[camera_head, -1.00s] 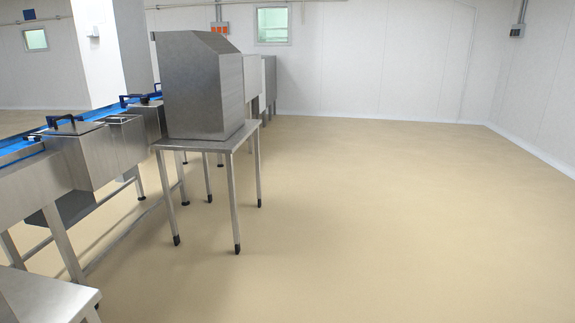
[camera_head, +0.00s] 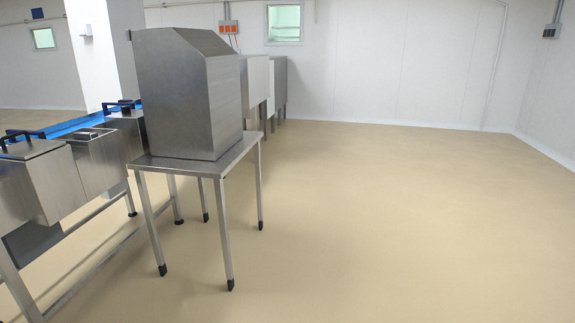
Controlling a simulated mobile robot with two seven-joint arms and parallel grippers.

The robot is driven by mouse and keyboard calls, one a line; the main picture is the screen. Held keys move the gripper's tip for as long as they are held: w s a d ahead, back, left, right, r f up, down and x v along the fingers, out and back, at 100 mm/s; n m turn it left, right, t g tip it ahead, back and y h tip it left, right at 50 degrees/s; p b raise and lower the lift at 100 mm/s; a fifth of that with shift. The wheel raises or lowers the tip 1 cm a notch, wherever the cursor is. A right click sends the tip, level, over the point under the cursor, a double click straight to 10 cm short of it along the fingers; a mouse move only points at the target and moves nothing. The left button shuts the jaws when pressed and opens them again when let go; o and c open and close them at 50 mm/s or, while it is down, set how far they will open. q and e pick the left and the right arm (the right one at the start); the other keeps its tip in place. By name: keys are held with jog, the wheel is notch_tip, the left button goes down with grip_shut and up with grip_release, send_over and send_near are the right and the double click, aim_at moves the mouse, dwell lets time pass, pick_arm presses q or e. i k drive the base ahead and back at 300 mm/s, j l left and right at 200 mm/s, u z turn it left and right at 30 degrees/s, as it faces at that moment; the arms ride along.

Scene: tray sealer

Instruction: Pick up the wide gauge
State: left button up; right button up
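I see no wide gauge in the head view. Neither of my grippers shows. A steel table (camera_head: 248,148) stands left of the middle with a large steel housing (camera_head: 180,95) on it. The housing hides part of its tabletop and what stands behind it.
A steel conveyor line with a blue belt (camera_head: 78,124) and lidded boxes (camera_head: 40,180) runs along the left. Steel cabinets (camera_head: 279,85) stand behind the table. The beige floor (camera_head: 400,220) at the middle and right is clear up to the white walls.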

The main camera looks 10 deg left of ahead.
aim_at(83, 135)
jog(key=i+u, duration=0.2)
jog(key=i, duration=0.35)
jog(key=i+l+u, duration=0.2)
jog(key=i, duration=0.35)
jog(key=i+j+u, duration=0.1)
jog(key=i+u, duration=1.05)
jog(key=i, duration=0.2)
jog(key=i+u, duration=0.35)
jog(key=i, duration=0.2)
jog(key=i+z, duration=0.35)
jog(key=i+j+z, duration=0.15)
jog(key=z, duration=0.15)
